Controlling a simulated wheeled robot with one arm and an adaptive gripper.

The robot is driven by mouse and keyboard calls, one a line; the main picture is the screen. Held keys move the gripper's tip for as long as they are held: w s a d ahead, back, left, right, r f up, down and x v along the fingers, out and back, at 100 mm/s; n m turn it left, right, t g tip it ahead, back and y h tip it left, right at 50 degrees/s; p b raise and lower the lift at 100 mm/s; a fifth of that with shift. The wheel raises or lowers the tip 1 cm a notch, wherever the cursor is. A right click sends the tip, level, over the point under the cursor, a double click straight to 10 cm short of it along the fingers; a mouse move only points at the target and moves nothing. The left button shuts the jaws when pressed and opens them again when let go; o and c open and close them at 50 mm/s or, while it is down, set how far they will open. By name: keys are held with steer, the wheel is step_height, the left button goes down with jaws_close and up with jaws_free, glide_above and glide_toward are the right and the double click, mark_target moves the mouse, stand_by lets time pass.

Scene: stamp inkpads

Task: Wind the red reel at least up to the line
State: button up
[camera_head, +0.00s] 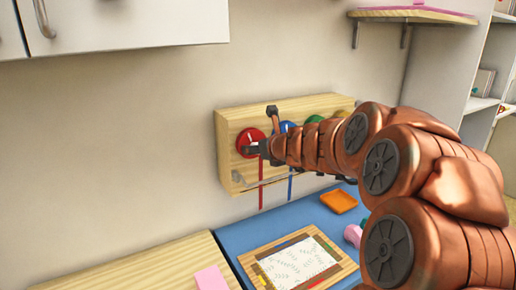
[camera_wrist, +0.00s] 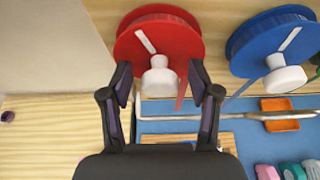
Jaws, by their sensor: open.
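The red reel (camera_head: 246,138) is mounted at the left of a wooden board on the wall, with a red ribbon (camera_head: 261,192) hanging below it. In the wrist view the red reel (camera_wrist: 183,42) fills the upper middle, with a white mark on its face and a white knob (camera_wrist: 160,80) sticking out. My gripper (camera_wrist: 160,76) is open, with one finger on each side of the knob in the picture; contact cannot be told. In the head view my gripper (camera_head: 259,149) covers part of the reel. I cannot make out the line.
A blue reel (camera_wrist: 268,42) with its own white knob is close on the right. A metal rod (camera_wrist: 225,115) runs below the reels. An orange tray (camera_head: 338,201) and a framed drawing (camera_head: 299,262) lie on the blue mat (camera_head: 240,236) below.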

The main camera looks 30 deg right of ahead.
steer(key=shift+c, duration=0.4)
steer(key=c, duration=1.1)
steer(key=shift+a, duration=0.1)
